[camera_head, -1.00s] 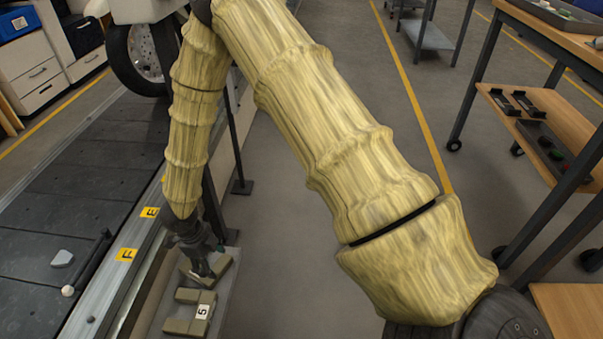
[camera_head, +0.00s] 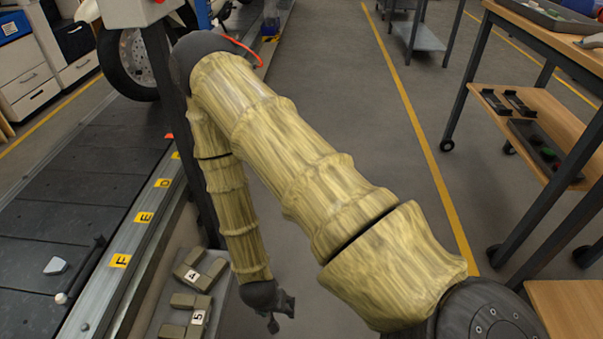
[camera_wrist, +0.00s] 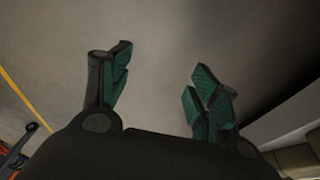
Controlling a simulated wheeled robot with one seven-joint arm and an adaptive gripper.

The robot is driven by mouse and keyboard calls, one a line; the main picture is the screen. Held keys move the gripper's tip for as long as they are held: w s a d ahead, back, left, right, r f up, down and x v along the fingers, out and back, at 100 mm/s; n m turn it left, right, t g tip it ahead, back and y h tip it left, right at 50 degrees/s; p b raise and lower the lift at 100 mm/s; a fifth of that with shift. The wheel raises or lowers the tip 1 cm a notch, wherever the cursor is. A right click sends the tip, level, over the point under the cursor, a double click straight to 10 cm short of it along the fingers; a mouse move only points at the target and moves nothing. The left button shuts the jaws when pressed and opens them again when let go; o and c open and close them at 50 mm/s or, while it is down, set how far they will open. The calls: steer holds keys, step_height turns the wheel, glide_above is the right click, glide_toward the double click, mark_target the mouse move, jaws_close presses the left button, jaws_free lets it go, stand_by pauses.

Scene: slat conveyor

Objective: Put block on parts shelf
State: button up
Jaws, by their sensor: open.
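My gripper (camera_head: 280,318) hangs over the floor, just right of a low grey shelf (camera_head: 168,318). In the wrist view my gripper (camera_wrist: 160,90) has its green-padded fingers wide apart, with nothing between them and bare floor beyond. Olive blocky pieces with a number 4 label (camera_head: 192,275) and others with a number 5 label (camera_head: 198,317) sit on the low shelf, apart from my gripper. A small pale grey block (camera_head: 56,265) lies on the slat conveyor (camera_head: 75,215) at the left. I cannot tell which piece the task calls the block.
The conveyor's metal edge carries yellow letter labels such as F (camera_head: 120,261). A dark post (camera_head: 183,120) stands by it. A wheeled workbench (camera_head: 490,80) with a wooden lower shelf (camera_head: 575,130), holding black trays, stands at the right. The floor between is clear.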

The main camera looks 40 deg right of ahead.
steer(key=s+a+n+g+y, duration=0.1)
steer(key=s+n+y, duration=0.1)
steer(key=s+n, duration=0.6)
steer(key=s+f, duration=0.1)
steer(key=s, duration=0.3)
steer(key=shift+s+a+n+y, duration=0.25)
steer(key=shift+a+n+y, duration=0.05)
steer(key=shift+n, duration=0.1)
steer(key=shift+c, duration=0.3)
